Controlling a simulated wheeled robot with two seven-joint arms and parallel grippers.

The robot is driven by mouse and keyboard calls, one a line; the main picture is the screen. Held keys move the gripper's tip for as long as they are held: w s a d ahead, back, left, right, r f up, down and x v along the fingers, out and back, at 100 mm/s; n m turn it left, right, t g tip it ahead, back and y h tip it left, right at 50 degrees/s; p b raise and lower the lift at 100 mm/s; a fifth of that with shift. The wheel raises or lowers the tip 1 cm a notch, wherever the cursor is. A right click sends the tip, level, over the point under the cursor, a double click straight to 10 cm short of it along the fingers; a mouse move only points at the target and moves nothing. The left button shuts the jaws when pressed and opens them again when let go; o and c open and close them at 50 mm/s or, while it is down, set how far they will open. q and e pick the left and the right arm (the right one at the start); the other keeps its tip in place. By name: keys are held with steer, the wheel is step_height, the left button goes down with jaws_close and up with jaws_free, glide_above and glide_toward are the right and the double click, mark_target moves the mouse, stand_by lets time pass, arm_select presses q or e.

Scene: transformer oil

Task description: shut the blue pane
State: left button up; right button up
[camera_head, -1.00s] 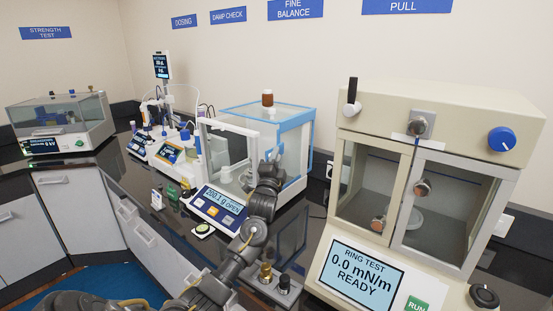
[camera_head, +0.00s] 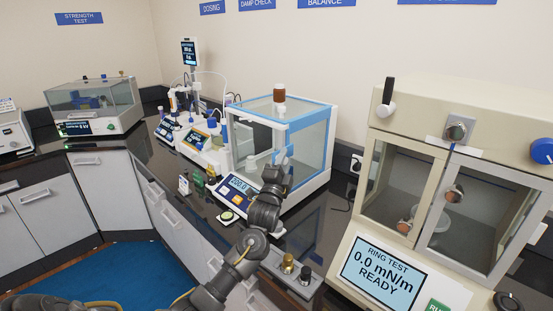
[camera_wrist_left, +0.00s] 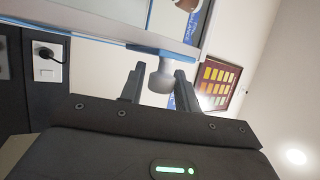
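The balance enclosure is a clear box with a white frame (camera_head: 232,147). The blue pane (camera_head: 310,120) has a blue frame, seen along the box's top and right side; I cannot tell exactly how far it stands open. My left gripper (camera_head: 281,163) is at the box's front right corner. In the left wrist view its two fingers (camera_wrist_left: 159,88) stand apart on either side of a pale grey knob (camera_wrist_left: 160,78). The knob sits by a blue edge strip (camera_wrist_left: 110,41). Gaps show beside the knob. My right gripper is not in view.
A brown-capped bottle (camera_head: 279,92) stands on top of the box. A dosing device (camera_head: 200,140) is left of the balance. A wall socket (camera_wrist_left: 48,62) is behind.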

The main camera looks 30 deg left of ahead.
arm_select(q)
steer(key=shift+o, duration=1.3)
steer(key=b+v, duration=0.3)
steer(key=v, duration=0.8)
steer(key=shift+r, duration=0.15)
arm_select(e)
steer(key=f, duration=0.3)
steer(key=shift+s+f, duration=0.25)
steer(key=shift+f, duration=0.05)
arm_select(q)
steer(key=shift+a, duration=0.1)
